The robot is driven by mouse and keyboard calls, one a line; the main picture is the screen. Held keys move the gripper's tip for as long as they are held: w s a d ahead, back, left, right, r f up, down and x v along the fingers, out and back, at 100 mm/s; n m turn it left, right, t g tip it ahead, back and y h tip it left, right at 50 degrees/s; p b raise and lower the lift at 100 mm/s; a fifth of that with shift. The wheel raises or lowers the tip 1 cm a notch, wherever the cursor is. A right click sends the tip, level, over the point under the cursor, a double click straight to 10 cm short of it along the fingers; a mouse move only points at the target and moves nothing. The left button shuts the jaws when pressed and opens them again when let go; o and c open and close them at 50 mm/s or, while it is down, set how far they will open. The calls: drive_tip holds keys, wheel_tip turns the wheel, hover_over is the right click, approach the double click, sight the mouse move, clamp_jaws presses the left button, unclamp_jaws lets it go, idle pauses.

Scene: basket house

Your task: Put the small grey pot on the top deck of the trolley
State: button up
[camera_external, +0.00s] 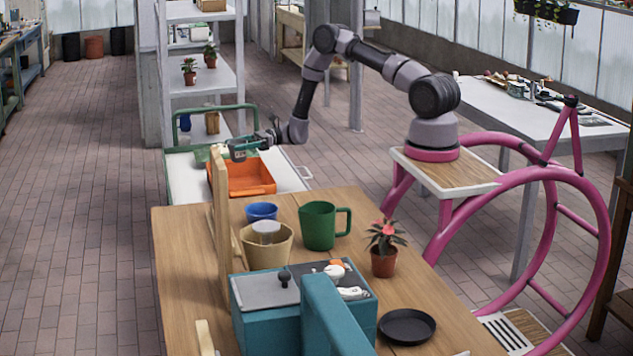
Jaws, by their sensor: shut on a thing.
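My gripper (232,150) is over the trolley, just above the orange crate's far left side, pointing left. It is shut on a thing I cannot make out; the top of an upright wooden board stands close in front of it. The trolley (186,182) has a pale top deck and a green handle frame, and stands behind the wooden table. An orange crate (252,190) takes up much of the visible deck. A small greyish cup-like thing (266,227) sits in a tan pot (266,251) on the table; I cannot tell whether it is the small grey pot.
The wooden table (330,195) holds the upright board (222,225), a blue cup (261,211), a green mug (318,226), a potted plant (383,262), a black dish (406,326) and a teal box (265,325). A bare deck strip lies right of the crate.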

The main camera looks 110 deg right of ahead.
drive_tip(key=s+d+f+m+h, duration=0.25)
drive_tip(key=s+d+h, duration=0.4)
drive_tip(key=d, duration=0.65)
drive_tip(key=s+d+f+m+h, duration=0.2)
drive_tip(key=s+d+m+h, duration=0.2)
drive_tip(key=s+d, duration=0.7)
drive_tip(key=shift+m+g, duration=0.25)
drive_tip(key=shift+g, duration=0.05)
drive_tip(key=shift+w+d+f, duration=0.25)
drive_tip(key=shift+d+f, duration=0.1)
drive_tip(key=shift+f, duration=1.35)
drive_tip(key=shift+w+d+f, duration=0.3)
drive_tip(key=shift+f, duration=1.4)
drive_tip(key=shift+w+d+f, duration=0.25)
drive_tip(key=shift+d+f, duration=0.1)
drive_tip(key=shift+f, duration=1.35)
drive_tip(key=shift+f, duration=0.1)
drive_tip(key=o, duration=1.1)
